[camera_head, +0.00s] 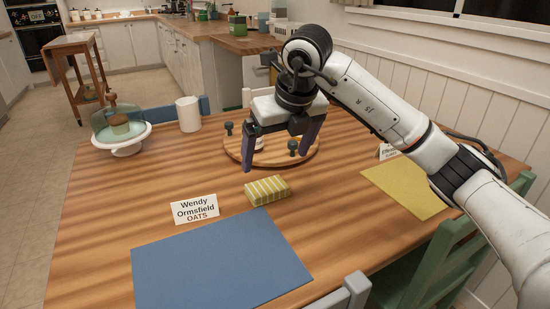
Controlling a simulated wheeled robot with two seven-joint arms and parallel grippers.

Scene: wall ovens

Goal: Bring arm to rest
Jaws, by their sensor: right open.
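My right arm comes in from the right edge and reaches over the wooden table (120,215). My right gripper (278,155) is open and points down, with its two dark fingers apart. It hangs over a round wooden board (236,148) and hides part of it. I see nothing held between the fingers. A small green-and-white striped block (267,189) lies on the table just in front of the gripper. My left gripper is not in view.
A blue mat (220,262) lies in front, a yellow mat (405,190) at right. A name card (195,209) stands near the striped block. Chairs surround the table.

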